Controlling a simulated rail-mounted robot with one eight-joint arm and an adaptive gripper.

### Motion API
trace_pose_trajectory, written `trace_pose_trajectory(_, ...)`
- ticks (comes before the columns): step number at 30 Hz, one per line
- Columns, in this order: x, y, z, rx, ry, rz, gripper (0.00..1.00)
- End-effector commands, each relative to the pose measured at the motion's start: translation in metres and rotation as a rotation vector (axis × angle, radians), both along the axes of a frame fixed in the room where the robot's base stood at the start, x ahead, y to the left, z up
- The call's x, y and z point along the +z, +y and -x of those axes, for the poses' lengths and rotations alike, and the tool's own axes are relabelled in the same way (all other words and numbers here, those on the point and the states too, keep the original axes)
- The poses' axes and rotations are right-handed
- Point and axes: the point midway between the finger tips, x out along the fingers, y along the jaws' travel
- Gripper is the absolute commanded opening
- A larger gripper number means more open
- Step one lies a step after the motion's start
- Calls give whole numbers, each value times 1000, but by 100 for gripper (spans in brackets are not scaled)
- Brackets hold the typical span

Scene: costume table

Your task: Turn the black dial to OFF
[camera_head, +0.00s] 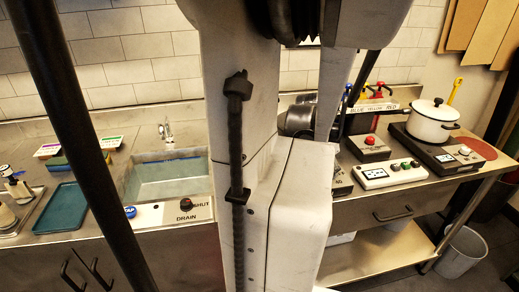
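I cannot make out for sure a black dial marked OFF. A dark panel (341,183) with a white label is mostly hidden behind my pale arm link, and a dial on it may be hidden too. A black hot plate (436,153) at the right has a small label and a small light knob on its front. A dark rounded part of my arm shows behind the pale link near the counter. My gripper's fingertips are not visible.
A white pot (433,121) stands on the hot plate. A white button box (388,174) and a red-button box (369,148) stand left of it. The sink (165,179) and a teal tray (60,208) are at left. A bin (461,252) stands on the floor.

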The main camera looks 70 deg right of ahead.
Motion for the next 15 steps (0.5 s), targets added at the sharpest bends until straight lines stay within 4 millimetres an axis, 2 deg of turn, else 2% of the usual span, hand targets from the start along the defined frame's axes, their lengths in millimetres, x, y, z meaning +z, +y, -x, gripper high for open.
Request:
trace_pose_trajectory(8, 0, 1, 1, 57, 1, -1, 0)
trace_pose_trajectory(15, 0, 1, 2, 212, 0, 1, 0)
